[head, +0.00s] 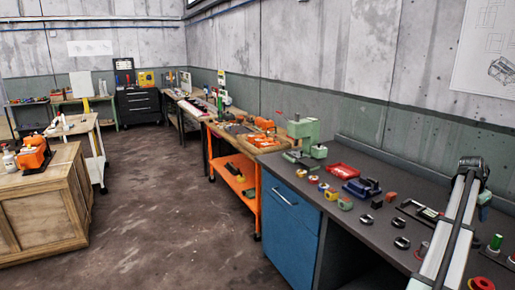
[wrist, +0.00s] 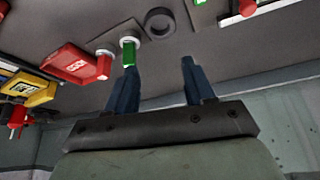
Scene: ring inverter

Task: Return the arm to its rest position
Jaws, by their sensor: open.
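My gripper (wrist: 158,66) is open in the wrist view, with its two dark blue fingers spread apart and nothing between them. The tip of the left finger overlaps the lower end of a green peg (wrist: 129,54) with a white top; I cannot tell whether they touch. A grey ring (wrist: 160,23) lies on the dark bench top beyond the fingertips. A red peg (wrist: 104,65) stands left of the green one. In the head view I cannot make out my gripper clearly.
The dark workbench (head: 375,165) carries several small parts, a red tray (head: 343,171), a blue fixture (head: 361,187) and a green machine (head: 303,129). A concrete wall (head: 400,60) runs behind it. The floor (head: 150,200) left of the blue cabinet (head: 289,220) is clear.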

